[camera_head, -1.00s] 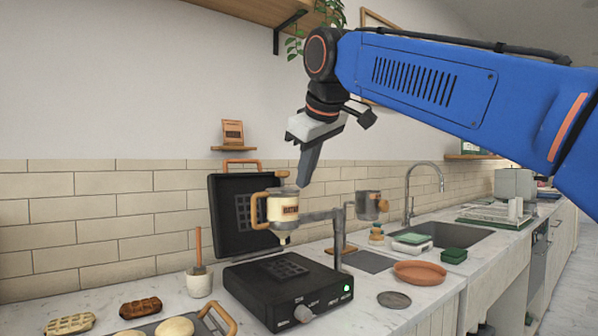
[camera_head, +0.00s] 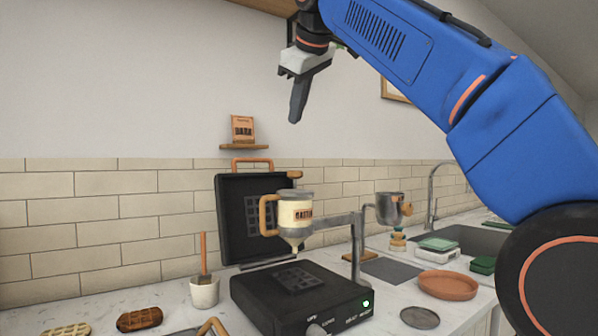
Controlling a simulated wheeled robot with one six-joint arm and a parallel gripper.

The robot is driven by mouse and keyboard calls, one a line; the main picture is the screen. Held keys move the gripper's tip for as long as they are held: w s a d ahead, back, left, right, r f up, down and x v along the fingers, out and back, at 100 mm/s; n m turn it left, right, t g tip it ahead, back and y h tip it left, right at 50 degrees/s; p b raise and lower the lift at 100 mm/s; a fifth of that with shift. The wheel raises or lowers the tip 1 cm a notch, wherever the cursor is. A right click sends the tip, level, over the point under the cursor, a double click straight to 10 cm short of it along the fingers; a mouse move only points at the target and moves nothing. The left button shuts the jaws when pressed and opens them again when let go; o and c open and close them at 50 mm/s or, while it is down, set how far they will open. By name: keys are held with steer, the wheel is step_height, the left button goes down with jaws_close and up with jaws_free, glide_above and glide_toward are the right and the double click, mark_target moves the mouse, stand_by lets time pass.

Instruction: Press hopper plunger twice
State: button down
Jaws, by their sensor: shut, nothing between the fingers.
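The cream batter hopper (camera_head: 295,214) with a tan side handle hangs on a grey swing arm (camera_head: 338,222) above the black waffle iron. Its plunger (camera_head: 294,175) shows as a small tan knob above the hopper rim, apart from my gripper. My gripper (camera_head: 294,120) is shut and empty, pointing down in the air well above the plunger. The waffle iron's lower plate (camera_head: 295,278) lies under the hopper nozzle, and its lid (camera_head: 232,215) stands open behind. A green light is lit on its front.
A brush holder (camera_head: 204,292), dark waffle (camera_head: 139,319), terracotta dish (camera_head: 447,285) and grey disc (camera_head: 420,317) lie around on the counter. A small wall shelf (camera_head: 246,147) holds a packet. Air around my gripper is clear.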

steer(key=shift+f, duration=4.45)
steer(key=shift+f, duration=0.1)
steer(key=shift+f, duration=0.3)
steer(key=shift+f, duration=0.7)
steer(key=shift+r, duration=1.15)
steer(key=shift+r, duration=2.5)
